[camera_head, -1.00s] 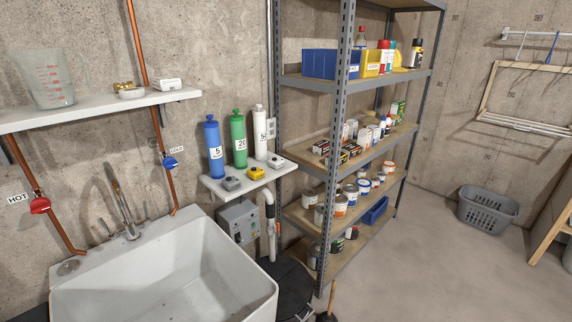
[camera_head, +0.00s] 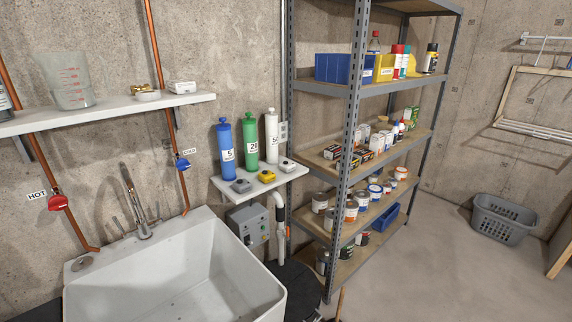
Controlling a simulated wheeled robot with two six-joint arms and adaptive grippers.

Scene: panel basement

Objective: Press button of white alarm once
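Three small box-shaped devices sit in a row on the small white wall shelf (camera_head: 259,191) right of the sink: a grey one (camera_head: 241,186), a yellow one (camera_head: 267,176) and a white one (camera_head: 287,164) at the right end. The white one looks like the white alarm; its button is too small to make out clearly. Behind them stand a blue cylinder (camera_head: 226,152), a green cylinder (camera_head: 250,142) and a white cylinder (camera_head: 272,138). Neither of my grippers is in view.
A white sink (camera_head: 185,262) with a tall faucet (camera_head: 135,205) fills the lower left. Above it is a long white shelf (camera_head: 110,112). A grey control box (camera_head: 248,228) hangs below the small shelf. A metal shelving rack (camera_head: 353,150) stands right. Floor at the right is open, with a grey basket (camera_head: 503,219).

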